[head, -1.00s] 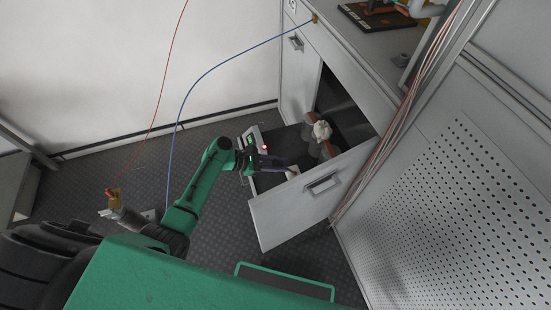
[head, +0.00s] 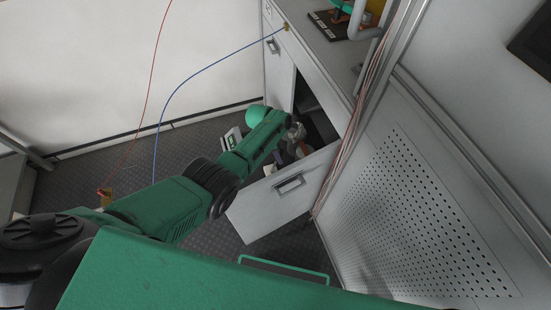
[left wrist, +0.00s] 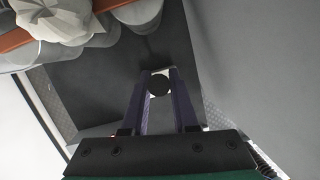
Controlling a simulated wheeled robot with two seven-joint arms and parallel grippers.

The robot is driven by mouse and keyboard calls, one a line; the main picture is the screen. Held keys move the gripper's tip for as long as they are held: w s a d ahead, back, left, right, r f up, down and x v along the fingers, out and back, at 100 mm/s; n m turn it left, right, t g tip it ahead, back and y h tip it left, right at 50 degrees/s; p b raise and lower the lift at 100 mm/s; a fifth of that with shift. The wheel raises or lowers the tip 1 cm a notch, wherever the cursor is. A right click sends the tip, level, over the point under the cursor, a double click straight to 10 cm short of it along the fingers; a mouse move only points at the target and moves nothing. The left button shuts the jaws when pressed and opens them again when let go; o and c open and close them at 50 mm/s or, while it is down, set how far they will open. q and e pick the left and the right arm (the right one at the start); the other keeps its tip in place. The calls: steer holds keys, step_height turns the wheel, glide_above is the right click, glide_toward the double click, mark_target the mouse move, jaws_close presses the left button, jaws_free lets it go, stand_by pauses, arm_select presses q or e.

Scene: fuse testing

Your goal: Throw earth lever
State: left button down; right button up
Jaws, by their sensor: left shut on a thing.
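I cannot tell whether this is the earth lever. My right gripper is not in view.
A black-based device (head: 335,27) stands on the worktop (head: 325,50). Red and blue wires hang at left. The perforated panel (head: 410,225) stands right of the drawer.

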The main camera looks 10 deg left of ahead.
arm_select(q)
steer(key=shift+w+d+f+g+y+b, duration=0.2)
steer(key=shift+d+f+g+y+b, duration=0.1)
steer(key=shift+d+y+b, duration=0.15)
steer(key=shift+r, duration=0.1)
steer(key=c, duration=0.7)
jaws_free()
steer(key=r+p, duration=0.2)
steer(key=a+r+p, duration=0.1)
steer(key=r+p, duration=0.1)
steer(key=r, duration=0.1)
steer(key=r+p, duration=0.2)
steer(key=r, duration=0.1)
steer(key=shift+a, duration=0.15)
steer(key=r, duration=0.2)
steer(key=a+r+p, duration=0.1)
steer(key=r, duration=0.1)
steer(key=r+p, duration=0.1)
steer(key=r, duration=0.1)
steer(key=shift+a+r, duration=0.1)
steer(key=shift+a, duration=0.15)
